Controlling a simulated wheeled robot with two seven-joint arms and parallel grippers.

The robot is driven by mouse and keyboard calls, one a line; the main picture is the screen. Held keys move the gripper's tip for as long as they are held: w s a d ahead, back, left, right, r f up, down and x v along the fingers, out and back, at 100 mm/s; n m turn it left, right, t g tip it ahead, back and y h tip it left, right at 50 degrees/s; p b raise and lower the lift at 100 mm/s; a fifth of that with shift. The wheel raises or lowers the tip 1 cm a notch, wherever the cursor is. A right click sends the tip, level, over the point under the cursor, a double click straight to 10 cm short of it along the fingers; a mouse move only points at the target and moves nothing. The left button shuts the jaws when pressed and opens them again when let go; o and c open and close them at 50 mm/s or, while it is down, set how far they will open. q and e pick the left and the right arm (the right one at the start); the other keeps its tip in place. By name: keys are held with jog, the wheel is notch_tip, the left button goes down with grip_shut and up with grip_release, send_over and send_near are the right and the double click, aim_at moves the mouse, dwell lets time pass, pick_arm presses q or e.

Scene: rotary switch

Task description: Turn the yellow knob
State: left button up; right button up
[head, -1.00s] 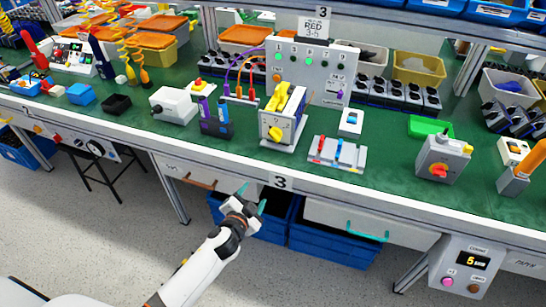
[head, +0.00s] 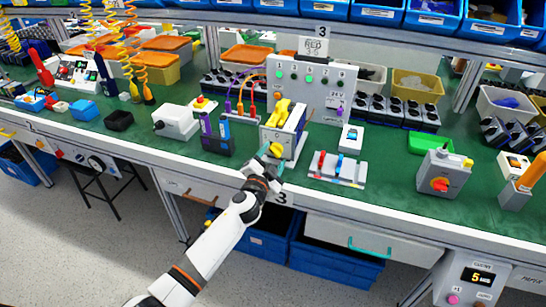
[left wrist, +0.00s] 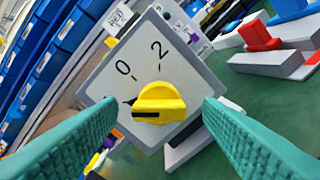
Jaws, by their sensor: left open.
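The yellow knob (left wrist: 160,103) sits on the pale square face of the switch box (left wrist: 112,77), with 0 and 2 printed above it. The knob's dark mark is at its lower left side. In the head view the switch box (head: 297,139) stands near the bench's front edge, and the knob (head: 274,149) is partly hidden by my gripper. My left gripper (head: 268,161) is open in front of the box. In the left wrist view its teal fingers (left wrist: 160,106) frame the knob on both sides, with visible gaps. My right gripper is not in view.
A stand with red and blue levers (head: 337,169) is right of the box. A grey box with a red knob (head: 440,185) stands farther right. Dark blue and purple blocks (head: 216,137) are close on the left. Green bench surface (head: 390,165) is free between the levers and grey box.

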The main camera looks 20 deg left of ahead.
pick_arm(q)
jog(key=shift+w, duration=0.4)
jog(key=shift+c, duration=0.2)
jog(key=c, duration=1)
jog(key=shift+o, duration=0.2)
